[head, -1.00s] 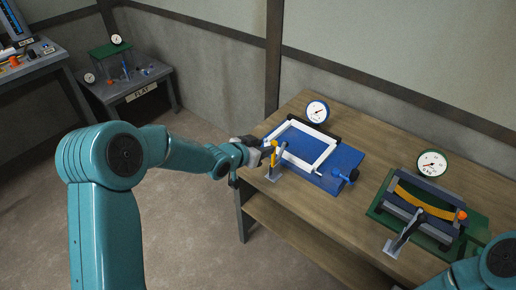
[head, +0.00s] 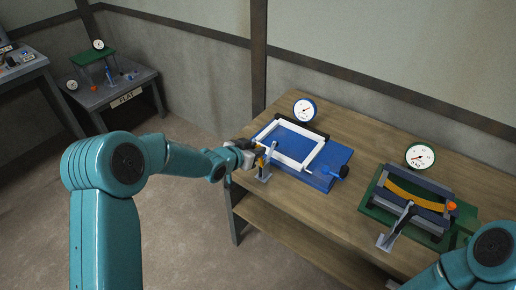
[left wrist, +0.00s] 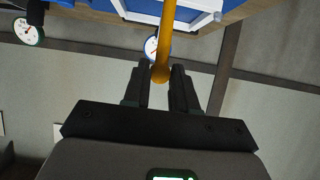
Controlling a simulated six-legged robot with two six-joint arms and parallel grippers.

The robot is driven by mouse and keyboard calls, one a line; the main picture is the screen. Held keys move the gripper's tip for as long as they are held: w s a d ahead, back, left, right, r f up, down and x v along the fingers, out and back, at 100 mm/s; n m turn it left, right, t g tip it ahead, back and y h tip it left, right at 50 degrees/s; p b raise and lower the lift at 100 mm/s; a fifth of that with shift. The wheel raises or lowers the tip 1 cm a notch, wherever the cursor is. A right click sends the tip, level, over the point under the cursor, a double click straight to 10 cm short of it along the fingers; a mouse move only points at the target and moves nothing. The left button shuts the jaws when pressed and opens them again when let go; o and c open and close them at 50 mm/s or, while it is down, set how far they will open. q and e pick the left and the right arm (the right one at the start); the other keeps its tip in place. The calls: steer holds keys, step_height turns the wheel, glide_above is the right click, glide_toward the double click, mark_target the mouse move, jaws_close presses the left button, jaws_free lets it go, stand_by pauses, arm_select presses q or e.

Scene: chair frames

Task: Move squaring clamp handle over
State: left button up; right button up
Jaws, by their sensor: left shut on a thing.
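The squaring clamp's yellow handle (head: 260,161) is at the left front corner of the blue fixture (head: 316,180), on a grey post. The blue fixture bears a white rectangular frame (head: 312,163). My left gripper (head: 256,152) is at the handle, partly hiding it. In the left wrist view, the handle (left wrist: 168,38) runs down between the two fingers of my left gripper (left wrist: 160,88), its rounded end between their tips. The gripper is shut on it. My right gripper is out of view; only part of my right arm shows at lower right.
A dial gauge (head: 304,110) stands behind the blue fixture. To the right, a green fixture (head: 374,208) holds a curved yellow piece (head: 415,198), with another gauge (head: 420,156) behind. The wooden bench (head: 300,215) is bare in front. A grey side table (head: 140,110) stands at back left.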

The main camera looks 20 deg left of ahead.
arm_select(q)
steer(key=shift+s+a+f, duration=0.1)
steer(key=shift+s+a, duration=0.05)
steer(key=shift+s, duration=0.2)
steer(key=shift+s+a+f+b, duration=0.25)
steer(key=shift+s+f+b, duration=0.15)
steer(key=shift+s+b, duration=0.35)
steer(key=shift+s+a+f+b, duration=0.25)
steer(key=shift+s+f+b, duration=0.1)
steer(key=shift+s+b, duration=0.35)
